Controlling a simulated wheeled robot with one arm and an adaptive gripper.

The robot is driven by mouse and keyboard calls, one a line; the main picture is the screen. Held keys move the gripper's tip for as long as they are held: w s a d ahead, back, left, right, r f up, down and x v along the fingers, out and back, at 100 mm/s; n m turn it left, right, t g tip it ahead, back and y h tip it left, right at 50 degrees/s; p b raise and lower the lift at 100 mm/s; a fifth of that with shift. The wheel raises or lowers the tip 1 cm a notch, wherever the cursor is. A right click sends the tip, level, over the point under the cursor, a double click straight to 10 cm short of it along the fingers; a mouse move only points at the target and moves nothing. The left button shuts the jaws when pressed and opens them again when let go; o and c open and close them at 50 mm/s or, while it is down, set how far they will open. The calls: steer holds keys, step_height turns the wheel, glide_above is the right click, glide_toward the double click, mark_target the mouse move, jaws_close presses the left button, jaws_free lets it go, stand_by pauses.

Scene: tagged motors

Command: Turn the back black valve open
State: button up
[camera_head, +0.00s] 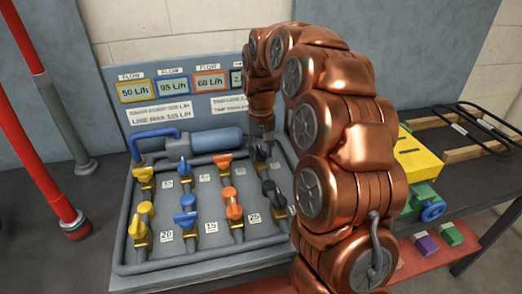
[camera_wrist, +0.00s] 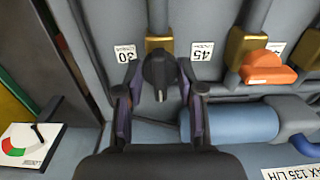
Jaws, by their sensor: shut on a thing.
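The back black valve (camera_wrist: 160,72) shows in the wrist view with its dark handle between the two fingers of my gripper (camera_wrist: 160,92). The fingers are closed in on both sides of the handle. In the head view my gripper (camera_head: 261,140) reaches down to this valve at the back right of the panel, and the fingers and arm hide most of it. The front black valve (camera_head: 270,190) stands nearer the front in the same column, apart from my gripper.
An orange valve (camera_wrist: 268,68) is beside it, and a blue cylinder (camera_wrist: 235,122) lies close to the fingers. Blue, yellow and orange valves fill the grey panel (camera_head: 150,268). A yellow box (camera_head: 418,160) stands to the right. A gauge (camera_wrist: 28,143) is at the wrist view's left.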

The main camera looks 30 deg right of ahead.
mark_target(261, 149)
stand_by(0.4)
steer(key=o, duration=1.1)
steer(key=shift+o, duration=0.2)
step_height(261, 149, up, 12)
stand_by(0.6)
steer(key=s+a+r+n+p, duration=0.1)
steer(key=s+a+p, duration=0.25)
steer(key=s, duration=0.55)
steer(key=s+a+r+n+p, duration=0.1)
steer(key=s+a+p, duration=0.1)
steer(key=s+a, duration=0.45)
steer(key=s+f+g+p, duration=0.1)
steer(key=s+f+p, duration=0.1)
steer(key=s, duration=0.8)
steer(key=s+a+f+p, duration=0.1)
steer(key=s+f+p, duration=0.1)
steer(key=s, duration=0.8)
steer(key=shift+s+f+g, duration=0.15)
steer(key=shift+f+g, duration=0.25)
steer(key=shift+f, duration=0.2)
